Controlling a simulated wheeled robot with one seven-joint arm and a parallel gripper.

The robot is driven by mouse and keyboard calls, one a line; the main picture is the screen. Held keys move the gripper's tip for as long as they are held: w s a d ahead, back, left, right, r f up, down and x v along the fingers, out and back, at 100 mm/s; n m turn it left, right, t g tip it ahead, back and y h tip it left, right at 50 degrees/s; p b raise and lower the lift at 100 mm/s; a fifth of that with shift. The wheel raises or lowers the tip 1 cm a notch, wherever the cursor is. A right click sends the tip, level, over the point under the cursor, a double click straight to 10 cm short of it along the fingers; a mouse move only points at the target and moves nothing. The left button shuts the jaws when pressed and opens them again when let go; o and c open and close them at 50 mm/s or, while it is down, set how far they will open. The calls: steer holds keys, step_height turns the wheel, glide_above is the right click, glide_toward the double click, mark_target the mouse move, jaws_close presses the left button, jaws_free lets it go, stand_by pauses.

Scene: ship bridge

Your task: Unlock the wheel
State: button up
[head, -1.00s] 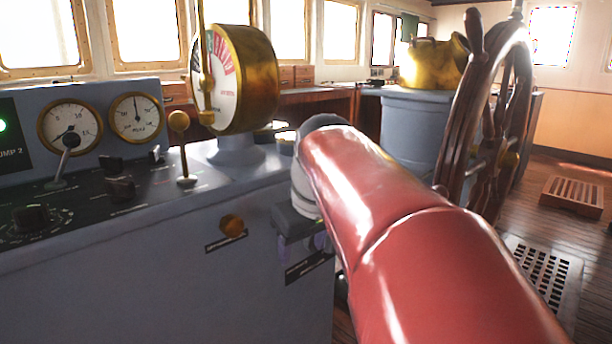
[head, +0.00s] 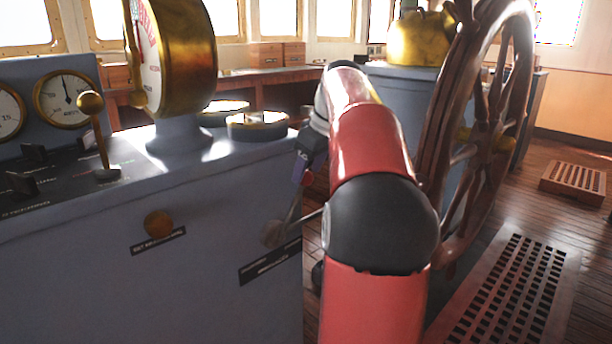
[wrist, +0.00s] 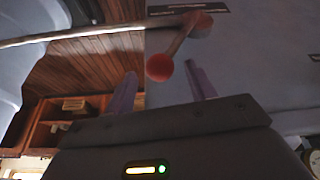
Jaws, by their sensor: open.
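The wooden ship's wheel (head: 440,190) stands upright at the right in the head view. A small lever with a red ball knob (head: 307,178) sits on the console's side near its right edge, above a dark label; its round base (head: 274,233) shows below. In the wrist view the red ball (wrist: 159,67) lies between and slightly beyond my fingertips, and the lever runs to a reddish base with a long pale rod (wrist: 75,37) going left. My gripper (wrist: 160,84) is open around the line of the ball, not closed on it. In the head view my arm partly hides my gripper (head: 306,160).
The grey console (head: 90,270) fills the left, with gauges, a brass lever (head: 100,145) and a brass telegraph (head: 180,55). An orange knob (head: 158,224) is on its front face. A floor grating (head: 510,290) lies at the right.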

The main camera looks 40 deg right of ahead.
steer(key=shift+x, duration=0.9)
jaws_close()
